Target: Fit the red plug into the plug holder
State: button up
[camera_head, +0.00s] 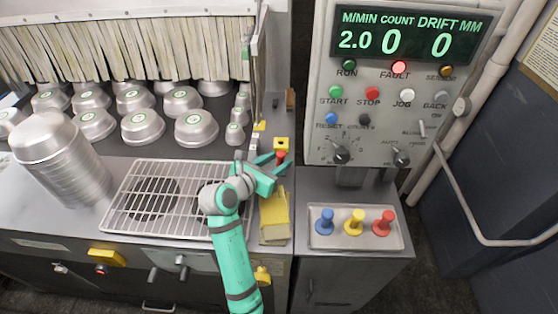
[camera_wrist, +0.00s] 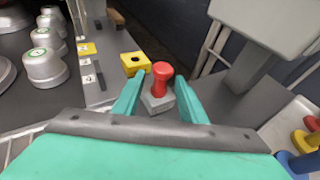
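A red plug (camera_wrist: 162,73) with a red knob on a grey square block sits between the fingers of my gripper (camera_wrist: 160,98) in the wrist view. The fingers lie close against both sides of the block, so my gripper looks shut on it. The plug also shows as a small red spot in the head view (camera_head: 281,156), beside my gripper (camera_head: 269,170). The plug holder (camera_wrist: 134,63), a yellow block with a dark round hole, stands just beyond and left of the plug, apart from it. It also shows in the head view (camera_head: 281,143). The plug's underside is hidden.
A tray (camera_head: 316,241) on the right cabinet holds blue (camera_head: 325,221), yellow (camera_head: 354,222) and red (camera_head: 382,223) pegs. A control panel (camera_head: 400,120) rises behind it. A wire rack (camera_head: 150,210) and a stack of pans (camera_head: 60,160) are on the left.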

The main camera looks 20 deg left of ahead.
jog(key=v, duration=0.9)
jog(key=shift+s+a+r, duration=0.1)
jog(key=shift+s+r, duration=0.05)
jog(key=shift+s, duration=0.2)
